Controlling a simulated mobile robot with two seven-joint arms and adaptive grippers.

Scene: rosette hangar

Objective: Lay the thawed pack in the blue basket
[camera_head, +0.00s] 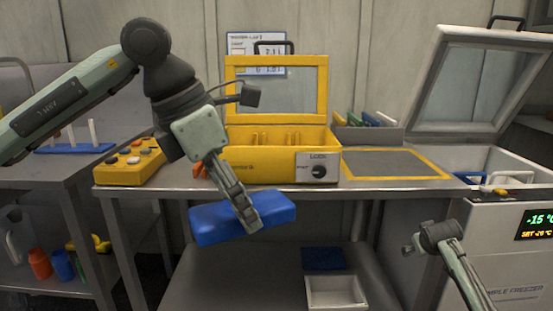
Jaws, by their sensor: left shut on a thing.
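A blue, brick-shaped pack (213,224) is in the grip of my left gripper (247,218), whose fingers come down over it from above. The pack hangs tilted in front of the table's front edge, clear of the surfaces below. A dark blue square thing (324,258) lies low behind a white open tray (337,291); I cannot tell whether it is the blue basket. My right arm shows at lower right, and its gripper (412,246) is small and dark; its jaws cannot be made out.
A yellow case (275,165) with a raised clear lid and a yellow button box (130,162) stand on the steel table (335,190). A yellow-edged mat (393,164) lies to the right. A white freezer (515,255) with its lid up stands at far right. Bottles (40,264) stand on the left shelf.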

